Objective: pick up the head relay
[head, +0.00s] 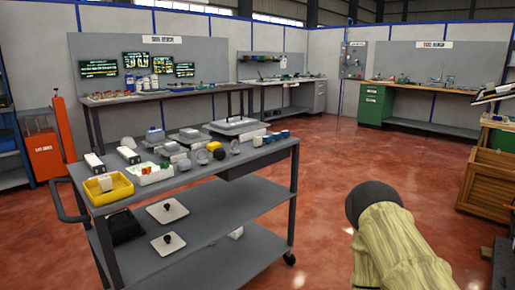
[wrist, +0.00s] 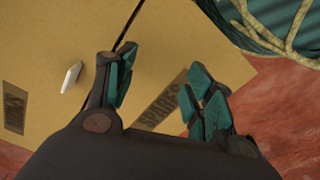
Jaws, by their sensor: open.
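My gripper (wrist: 158,82) shows in the wrist view with its two teal-padded fingers spread apart and nothing between them. Below it is a tan, cardboard-like surface (wrist: 60,30) with dark printed lettering, partly hidden by the fingers. A small white piece (wrist: 71,77) lies on that surface, left of the left finger. In the head view, a grey cart (head: 215,198) holds many small parts on its top shelf. I cannot tell which thing, if any, is the head relay. The gripper cannot be made out in the head view.
The cart top carries a yellow bin (head: 108,189), a white tray (head: 150,173) and a lidded grey case (head: 234,126). Wooden crates (head: 489,180) stand at the right. A green-fronted bench (head: 375,105) is at the back. Red floor (head: 350,160) between is clear.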

